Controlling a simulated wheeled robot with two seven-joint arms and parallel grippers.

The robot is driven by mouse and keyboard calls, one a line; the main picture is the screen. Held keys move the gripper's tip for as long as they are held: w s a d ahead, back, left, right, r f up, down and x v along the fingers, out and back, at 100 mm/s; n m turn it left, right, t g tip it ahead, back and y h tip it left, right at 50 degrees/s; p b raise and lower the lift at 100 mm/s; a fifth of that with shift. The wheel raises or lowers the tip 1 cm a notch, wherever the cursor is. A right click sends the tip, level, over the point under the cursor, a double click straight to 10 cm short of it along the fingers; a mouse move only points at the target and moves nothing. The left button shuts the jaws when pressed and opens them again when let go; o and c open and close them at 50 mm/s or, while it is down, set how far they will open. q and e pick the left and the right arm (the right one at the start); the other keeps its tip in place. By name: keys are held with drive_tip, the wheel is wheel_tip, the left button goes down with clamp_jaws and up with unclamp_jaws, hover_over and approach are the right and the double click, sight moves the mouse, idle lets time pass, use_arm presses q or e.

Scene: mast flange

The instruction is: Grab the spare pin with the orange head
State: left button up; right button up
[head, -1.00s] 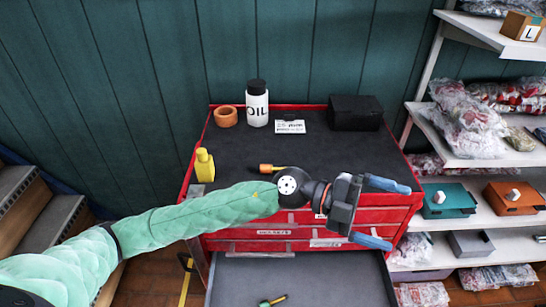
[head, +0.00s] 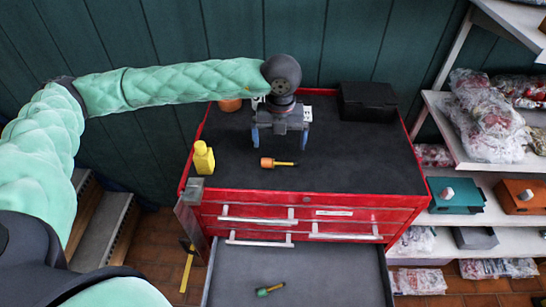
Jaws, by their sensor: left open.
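The pin with the orange head (head: 267,162) lies on the dark top of the red tool cabinet, its thin yellowish shaft pointing right. A second pin with a green head (head: 263,292) lies in the open grey drawer below. My left gripper (head: 280,140) is above the cabinet top, behind the orange-headed pin, its two blue fingers spread apart and pointing down. Nothing is between the fingers, and they look apart from the pin. My right gripper is not in view.
A yellow bottle (head: 203,158) stands at the cabinet's left edge. A black box (head: 368,102) sits at the back right. An orange ring (head: 230,105) is partly hidden behind my arm. The cabinet top (head: 350,160) is clear to the right. Shelves with bagged parts stand at right.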

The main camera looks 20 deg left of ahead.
sight(279, 162)
use_arm(q)
drive_tip(key=shift+f, duration=3.85)
drive_tip(key=shift+c, duration=0.2)
drive_tip(key=c, duration=0.6)
